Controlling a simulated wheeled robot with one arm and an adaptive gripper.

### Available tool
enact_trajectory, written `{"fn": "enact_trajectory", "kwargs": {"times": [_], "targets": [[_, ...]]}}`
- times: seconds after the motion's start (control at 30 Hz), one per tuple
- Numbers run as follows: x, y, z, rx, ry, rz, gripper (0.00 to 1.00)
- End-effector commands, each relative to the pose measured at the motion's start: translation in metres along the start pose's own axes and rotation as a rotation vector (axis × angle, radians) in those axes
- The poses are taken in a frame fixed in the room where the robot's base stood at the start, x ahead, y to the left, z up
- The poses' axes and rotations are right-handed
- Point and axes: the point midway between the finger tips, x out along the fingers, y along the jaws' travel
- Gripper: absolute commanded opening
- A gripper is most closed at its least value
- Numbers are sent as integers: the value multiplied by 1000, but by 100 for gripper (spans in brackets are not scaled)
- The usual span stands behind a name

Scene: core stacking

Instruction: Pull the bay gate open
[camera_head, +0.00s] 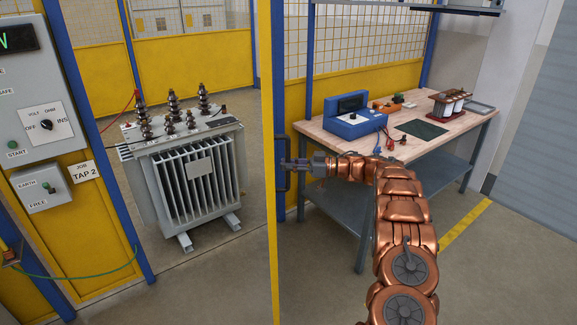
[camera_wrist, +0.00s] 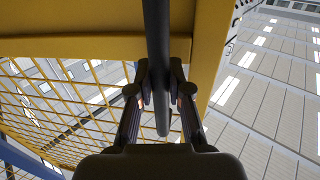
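The bay gate (camera_head: 269,200) is a tall yellow leaf, seen nearly edge-on in the head view. Its dark upright bar handle (camera_head: 281,165) stands on its right side. In the wrist view, the handle (camera_wrist: 157,50) runs down between the two fingers, with the gate's yellow frame (camera_wrist: 90,48) and mesh behind it. My gripper (camera_head: 290,163) reaches the handle from the right. In the wrist view, the fingers of my gripper (camera_wrist: 159,88) are closed in on both sides of the bar and appear to touch it. The exact contact is partly hidden.
Left of the gate edge stands a grey transformer (camera_head: 190,165) on the floor, visible through the opening. A control panel (camera_head: 40,110) is at far left. A workbench (camera_head: 450,130) with instruments stands right, behind my arm. Floor (camera_head: 500,270) is clear at lower right.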

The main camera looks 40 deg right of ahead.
Motion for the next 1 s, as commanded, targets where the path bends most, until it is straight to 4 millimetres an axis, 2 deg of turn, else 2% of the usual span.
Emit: {"fn": "enact_trajectory", "kwargs": {"times": [0.03, 0.23, 0.63, 0.77, 1.0], "targets": [[-1, 1, -2, -2, 2, 4, 22], [0, 1, -1, -1, 2, 3, 43], [-6, 1, -1, -1, 1, 3, 43], [-22, 1, 0, 0, 2, 4, 43], [-70, 1, 0, -1, 3, 6, 43]]}}
